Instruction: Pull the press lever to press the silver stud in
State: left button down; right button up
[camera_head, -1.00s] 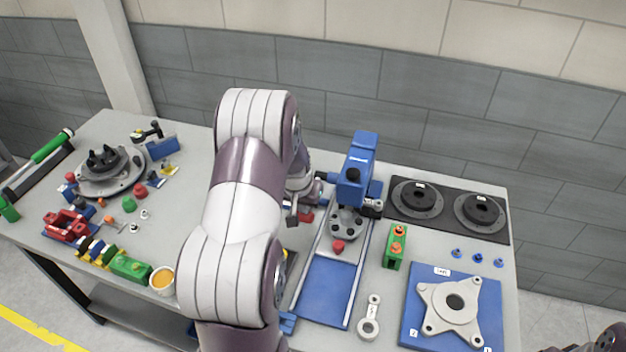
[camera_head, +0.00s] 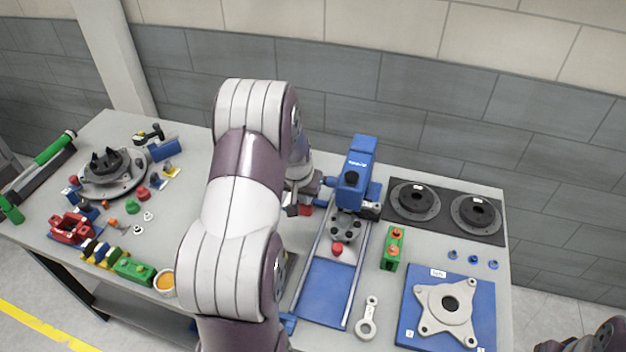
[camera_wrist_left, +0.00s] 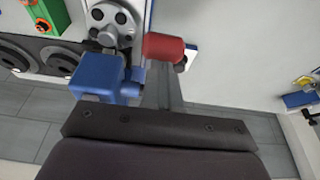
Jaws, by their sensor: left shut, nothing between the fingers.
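The blue press (camera_head: 357,168) stands at the back middle of the table. A grey round part with dark holes (camera_head: 346,228) sits in front of its head on a blue slide; it also shows in the wrist view (camera_wrist_left: 112,18). A red grip, apparently the press lever's (camera_wrist_left: 163,47), lies just beyond my left fingers; in the head view it shows as a small red patch (camera_head: 306,210). My left gripper (camera_head: 294,208) is left of the press, beside this grip. Its fingers (camera_wrist_left: 168,88) are shut and empty. I cannot tell whether they touch the grip. I cannot make out the silver stud.
A green block (camera_head: 392,250), a grey link (camera_head: 367,318) and a blue plate (camera_head: 408,335) with a grey flange lie right of the slide. A black mat (camera_head: 447,214) with two dark discs is at the back right. Fixtures and small parts crowd the table's left.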

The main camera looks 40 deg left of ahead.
pick_arm(q)
notch_tip(320, 180, up, 8)
jog(key=p, duration=0.5)
jog(key=shift+w+r+p, duration=0.15)
jog(key=shift+w+p, duration=0.15)
jog(key=shift+p, duration=0.1)
jog(key=shift+a, duration=0.1)
